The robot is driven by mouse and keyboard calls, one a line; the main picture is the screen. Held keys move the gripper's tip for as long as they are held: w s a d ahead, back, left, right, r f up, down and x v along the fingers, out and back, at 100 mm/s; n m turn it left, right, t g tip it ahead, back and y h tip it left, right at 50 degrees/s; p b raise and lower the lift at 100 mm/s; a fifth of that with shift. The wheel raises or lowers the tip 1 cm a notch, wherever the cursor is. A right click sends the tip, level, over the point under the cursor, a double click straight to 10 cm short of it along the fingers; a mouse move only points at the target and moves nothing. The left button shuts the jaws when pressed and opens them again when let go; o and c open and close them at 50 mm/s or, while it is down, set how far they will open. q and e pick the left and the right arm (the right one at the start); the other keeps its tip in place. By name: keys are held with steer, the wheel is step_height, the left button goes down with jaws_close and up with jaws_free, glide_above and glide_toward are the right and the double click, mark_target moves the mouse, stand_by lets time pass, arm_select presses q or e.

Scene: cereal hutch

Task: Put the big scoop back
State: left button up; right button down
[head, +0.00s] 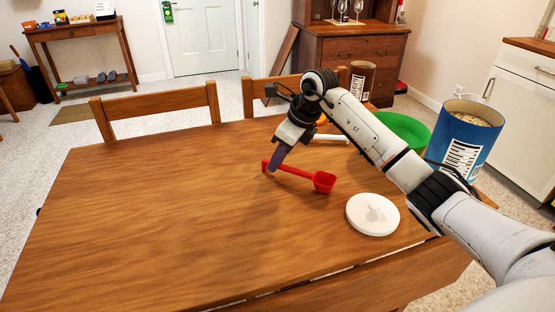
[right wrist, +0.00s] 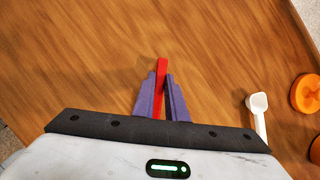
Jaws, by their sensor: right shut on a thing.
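The red big scoop (head: 322,182) is above or on the wooden table (head: 150,220), its cup to the right and its handle to the left; I cannot tell if it touches the table. My right gripper (head: 272,166) is shut on the scoop's handle near its left end. In the right wrist view the red handle (right wrist: 161,72) shows between the purple fingers (right wrist: 160,95), and the cup is hidden. A blue canister (head: 465,140) with tan contents stands open at the right. My left gripper is not in view.
A green bowl (head: 405,130), a brown canister (head: 361,80) and a white scoop (right wrist: 258,108) are farther back. Orange items (right wrist: 306,93) show beside the white scoop. The table's left half is clear.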

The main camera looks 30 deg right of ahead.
mark_target(294, 169)
steer(key=shift+f, duration=0.15)
steer(key=c, duration=1.8)
jaws_free()
steer(key=shift+r, duration=0.4)
steer(key=p+v, duration=0.1)
steer(key=v, duration=1)
steer(key=shift+r, duration=0.25)
steer(key=shift+s+d, duration=0.1)
steer(key=shift+s, duration=0.05)
